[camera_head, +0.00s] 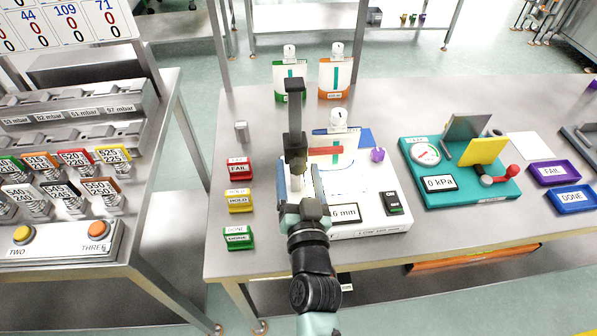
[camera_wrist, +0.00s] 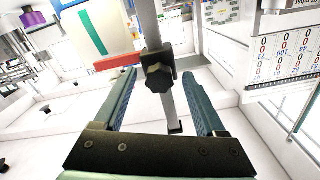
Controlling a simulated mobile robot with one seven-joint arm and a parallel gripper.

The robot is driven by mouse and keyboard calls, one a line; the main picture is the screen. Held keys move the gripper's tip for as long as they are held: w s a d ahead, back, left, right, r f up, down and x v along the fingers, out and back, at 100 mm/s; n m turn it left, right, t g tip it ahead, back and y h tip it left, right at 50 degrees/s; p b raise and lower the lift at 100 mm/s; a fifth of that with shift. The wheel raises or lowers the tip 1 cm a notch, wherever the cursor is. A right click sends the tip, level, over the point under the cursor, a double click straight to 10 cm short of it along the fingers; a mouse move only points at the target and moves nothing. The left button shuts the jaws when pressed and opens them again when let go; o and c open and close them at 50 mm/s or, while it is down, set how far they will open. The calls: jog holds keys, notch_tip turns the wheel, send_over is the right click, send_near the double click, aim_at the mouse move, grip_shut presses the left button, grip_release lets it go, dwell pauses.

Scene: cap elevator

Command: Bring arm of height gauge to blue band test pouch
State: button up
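The height gauge has a dark upright column (camera_head: 295,110) on the white base unit (camera_head: 375,212). Its red arm (camera_head: 326,151) points right from the slider, in front of the blue band test pouch (camera_head: 350,136), a white pouch with a green stripe and a tag. In the wrist view the red arm (camera_wrist: 117,62) lies at the lower edge of the pouch (camera_wrist: 97,32). My gripper (camera_wrist: 159,76) is open, with the slider's black knob (camera_wrist: 158,79) between its fingertips and gaps on both sides. In the head view my gripper (camera_head: 298,172) partly hides the slider and lower column.
Green (camera_head: 290,82) and orange (camera_head: 334,78) pouches stand behind. Red, yellow and green labelled blocks (camera_head: 239,200) line the left. A purple knob (camera_head: 377,155) sits right of the pouch. A teal pressure station (camera_head: 460,175) and DONE tray (camera_head: 571,198) stand farther right.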

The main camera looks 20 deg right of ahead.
jog(key=shift+s, duration=0.1)
jog(key=shift+s+a+f, duration=0.1)
jog(key=shift+s+f, duration=0.05)
jog(key=shift+s, duration=0.15)
jog(key=b+v, duration=0.2)
jog(key=v, duration=1)
jog(key=shift+r, duration=0.2)
dwell(0.8)
jog(key=w+a+r+n+t+y+p, duration=0.1)
jog(key=w+a+r+t, duration=0.15)
jog(key=r, duration=0.65)
jog(key=w+a+r+n+t+y, duration=0.1)
jog(key=w+a+r+n, duration=0.15)
jog(key=r, duration=0.55)
jog(key=w+a+r+n+t+y+p, duration=0.1)
jog(key=w+r, duration=0.2)
jog(key=r, duration=0.6)
jog(key=s+a+r+t, duration=0.1)
jog(key=s+a+r, duration=0.1)
jog(key=r, duration=0.7)
jog(key=s+a+r+n+t+y+p, duration=0.1)
jog(key=s+a+r+t, duration=0.1)
jog(key=r, duration=0.7)
jog(key=s+a+r+n+t+y+p, duration=0.1)
jog(key=s+r, duration=0.3)
jog(key=r, duration=0.6)
jog(key=shift+a+t, duration=0.75)
jog(key=shift+a, duration=0.15)
